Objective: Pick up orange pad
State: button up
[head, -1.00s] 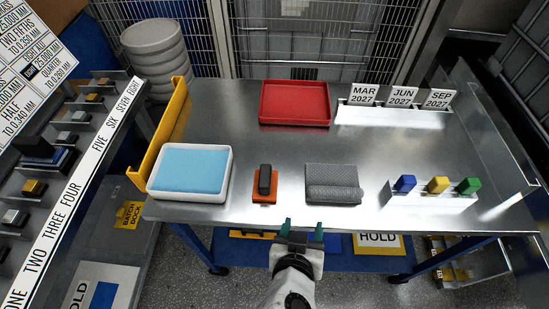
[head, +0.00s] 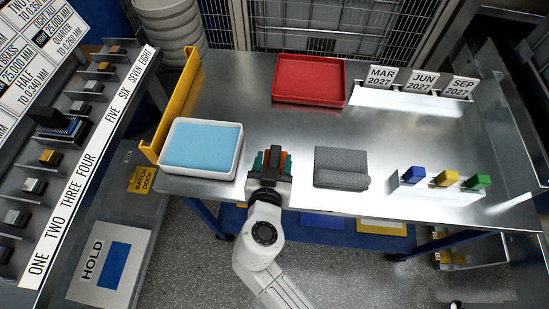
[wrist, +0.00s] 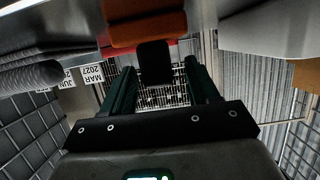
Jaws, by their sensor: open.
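The orange pad (wrist: 147,28) lies on the steel table, with a black block (wrist: 155,62) standing on it. In the wrist view the picture is upside down, and the block shows between the fingertips of my gripper (wrist: 161,78). The two green fingers are apart, one on each side of the block; whether they touch it I cannot tell. In the head view my gripper (head: 271,163) is at the table's front edge over the pad and hides most of it. Only slivers of orange show between the fingers.
A white tray with a blue pad (head: 203,147) stands close on the left. A grey folded cloth (head: 341,168) lies to the right. A red tray (head: 309,81) is at the back, and a white rack (head: 436,188) with coloured blocks at the right.

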aim_at(274, 157)
jog(key=shift+x, duration=1.05)
jog(key=c, duration=1.1)
jog(key=shift+r, duration=0.5)
notch_tip(274, 157, up, 2)
jog(key=shift+s+r+b, duration=0.1)
jog(key=shift+r+b, duration=0.1)
jog(key=shift+b, duration=0.25)
jog(key=s+r, duration=0.3)
jog(key=s, duration=0.1)
jog(key=s+r+b, duration=0.1)
jog(key=s+r, duration=0.2)
jog(key=s, duration=0.2)
jog(key=s+d+r+b, duration=0.1)
jog(key=s+r, duration=0.2)
jog(key=s, duration=0.2)
jog(key=shift+d+r, duration=0.1)
jog(key=shift+r, duration=0.2)
